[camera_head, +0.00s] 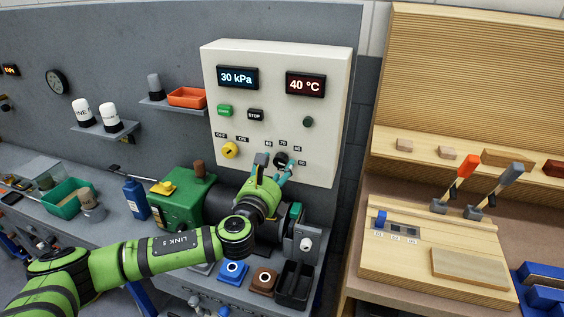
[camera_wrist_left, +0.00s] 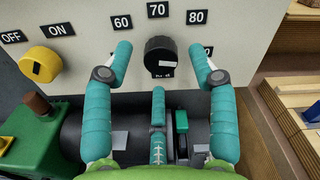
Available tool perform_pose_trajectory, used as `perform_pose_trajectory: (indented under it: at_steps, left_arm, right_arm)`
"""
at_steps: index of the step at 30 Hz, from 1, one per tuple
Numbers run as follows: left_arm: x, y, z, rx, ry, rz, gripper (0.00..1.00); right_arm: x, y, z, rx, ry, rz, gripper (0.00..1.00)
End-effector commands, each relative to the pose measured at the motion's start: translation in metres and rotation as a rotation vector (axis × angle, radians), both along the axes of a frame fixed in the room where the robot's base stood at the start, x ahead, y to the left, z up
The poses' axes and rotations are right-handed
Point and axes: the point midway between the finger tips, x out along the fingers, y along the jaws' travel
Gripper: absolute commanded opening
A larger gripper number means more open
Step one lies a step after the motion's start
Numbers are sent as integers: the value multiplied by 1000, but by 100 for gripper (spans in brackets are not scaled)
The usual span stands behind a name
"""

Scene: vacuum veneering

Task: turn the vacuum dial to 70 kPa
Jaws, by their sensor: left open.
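The black vacuum dial (camera_wrist_left: 160,57) sits on the cream control panel (camera_head: 327,130), below the 70 label and between the 60 and 80 labels. Which mark it points at I cannot tell. The pressure display (camera_head: 237,77) reads 30 kPa. My left gripper (camera_wrist_left: 160,58) is open, with one teal finger on each side of the dial and a third finger below it. The side fingers look apart from the dial. In the head view, my left gripper (camera_head: 277,174) is in front of the panel's lower part and partly hides the dial. My right gripper is out of view.
A yellow OFF/ON knob (camera_wrist_left: 40,64) is left of the dial. A green pump (camera_head: 180,200) and dark cylinder lie under the gripper. START (camera_head: 224,110) and STOP (camera_head: 255,115) buttons are above. A wooden bench with levers (camera_head: 455,180) stands to the right.

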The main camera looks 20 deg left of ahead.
Motion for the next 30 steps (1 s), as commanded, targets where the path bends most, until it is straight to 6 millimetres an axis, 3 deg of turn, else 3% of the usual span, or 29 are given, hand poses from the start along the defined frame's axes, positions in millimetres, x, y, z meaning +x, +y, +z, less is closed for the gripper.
perform_pose_trajectory:
  at_steps: [6,15,16,18,20,30]
  left_arm:
    - [18,-1,0,-1,1,0,58]
    - [20,-1,-1,-1,1,0,58]
    - [20,-1,-1,-1,1,-1,50]
    - [20,-1,-1,-2,1,0,22]
    - [20,-1,-1,-2,1,-1,2]
    - [19,-2,-3,-20,6,-2,2]
  right_arm:
    - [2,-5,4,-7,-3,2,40]
    - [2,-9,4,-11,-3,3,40]
    - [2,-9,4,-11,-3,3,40]
    - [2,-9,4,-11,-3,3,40]
    - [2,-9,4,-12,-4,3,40]
    - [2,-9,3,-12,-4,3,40]
